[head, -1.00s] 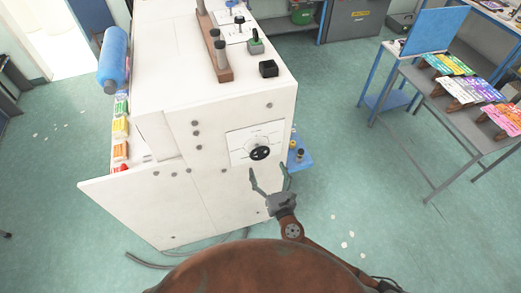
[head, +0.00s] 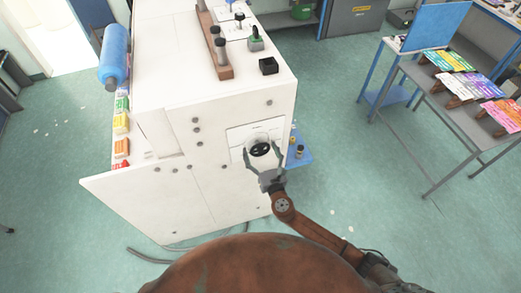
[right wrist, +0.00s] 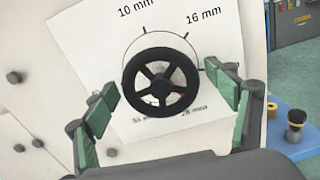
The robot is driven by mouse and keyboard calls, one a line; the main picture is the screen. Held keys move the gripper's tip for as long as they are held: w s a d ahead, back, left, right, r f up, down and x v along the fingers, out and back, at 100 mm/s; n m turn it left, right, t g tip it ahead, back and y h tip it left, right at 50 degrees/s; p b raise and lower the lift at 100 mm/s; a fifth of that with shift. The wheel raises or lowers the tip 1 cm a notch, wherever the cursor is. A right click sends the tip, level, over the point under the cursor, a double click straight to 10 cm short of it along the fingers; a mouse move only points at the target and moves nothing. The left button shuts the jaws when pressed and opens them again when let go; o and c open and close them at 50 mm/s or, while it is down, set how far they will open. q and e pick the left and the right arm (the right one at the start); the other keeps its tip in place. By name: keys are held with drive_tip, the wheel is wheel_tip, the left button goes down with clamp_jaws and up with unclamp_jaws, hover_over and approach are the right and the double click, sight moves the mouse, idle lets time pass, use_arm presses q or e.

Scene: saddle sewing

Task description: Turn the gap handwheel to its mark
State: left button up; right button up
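The gap handwheel is a black spoked wheel (head: 259,150) on the front face of the white machine (head: 222,194). In the right wrist view the handwheel (right wrist: 160,82) sits in front of a white dial plate (right wrist: 213,62) with an arc, tick marks and the labels "10 mm" and "16 mm"; lower labels are partly hidden. My right gripper (head: 263,158) is open, with its fingers on either side of the wheel. In the right wrist view the green-padded fingers (right wrist: 168,105) stand apart from the rim, with gaps on both sides. My left gripper is not in view.
A blue shelf (head: 301,157) with small knobs juts out right of the dial. A grey table (head: 440,120) with coloured cards stands at the right. Bolts dot the machine face.

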drive_tip(key=c, duration=1.1)
